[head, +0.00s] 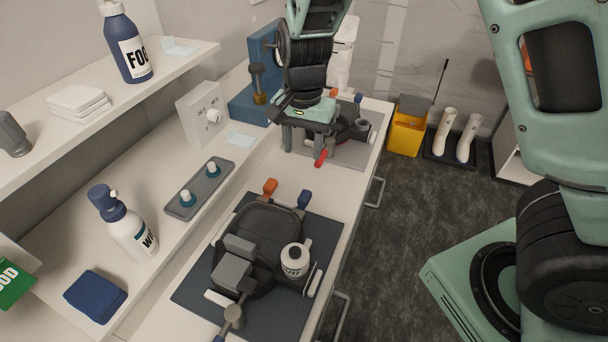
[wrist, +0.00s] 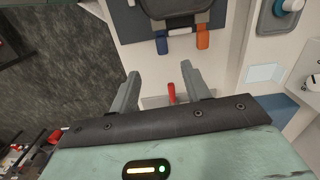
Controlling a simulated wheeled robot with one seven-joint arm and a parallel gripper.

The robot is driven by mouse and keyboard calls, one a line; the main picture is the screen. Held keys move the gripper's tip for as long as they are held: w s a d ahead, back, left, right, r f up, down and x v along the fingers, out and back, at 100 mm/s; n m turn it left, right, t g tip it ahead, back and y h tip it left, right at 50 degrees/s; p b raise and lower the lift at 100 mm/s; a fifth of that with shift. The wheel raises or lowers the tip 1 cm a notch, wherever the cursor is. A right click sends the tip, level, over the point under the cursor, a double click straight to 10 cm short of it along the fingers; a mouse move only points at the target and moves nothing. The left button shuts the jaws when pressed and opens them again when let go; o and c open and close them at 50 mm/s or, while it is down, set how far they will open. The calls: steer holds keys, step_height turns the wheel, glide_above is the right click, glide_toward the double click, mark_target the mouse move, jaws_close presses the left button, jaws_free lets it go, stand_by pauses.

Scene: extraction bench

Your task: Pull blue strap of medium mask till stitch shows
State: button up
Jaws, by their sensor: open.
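A black mask (head: 265,228) lies on a dark mat at the near end of the bench. A blue strap end (head: 304,199) and an orange strap end (head: 270,187) stick out at its far edge. In the wrist view the blue strap (wrist: 161,45) and orange strap (wrist: 202,39) show beyond the fingertips. A second dark mask (head: 346,122) lies on a grey mat farther back, partly hidden by my arm. No size mark is readable on either mask. My gripper (head: 304,150) is open and empty, pointing down over the grey mat, apart from the near blue strap.
A red tab (head: 321,158) lies by my fingers and shows between them in the wrist view (wrist: 171,93). A grey tray (head: 199,188) lies left. Bare bench separates the mats.

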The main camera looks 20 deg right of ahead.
mark_target(304, 195)
steer(key=shift+m, duration=0.3)
steer(key=f+p, duration=0.1)
steer(key=f, duration=0.4)
steer(key=f+p, duration=0.1)
steer(key=f, duration=0.5)
steer(key=w+f+p, duration=0.1)
steer(key=f, duration=0.5)
steer(key=shift+w+d, duration=0.1)
steer(key=shift+d, duration=0.3)
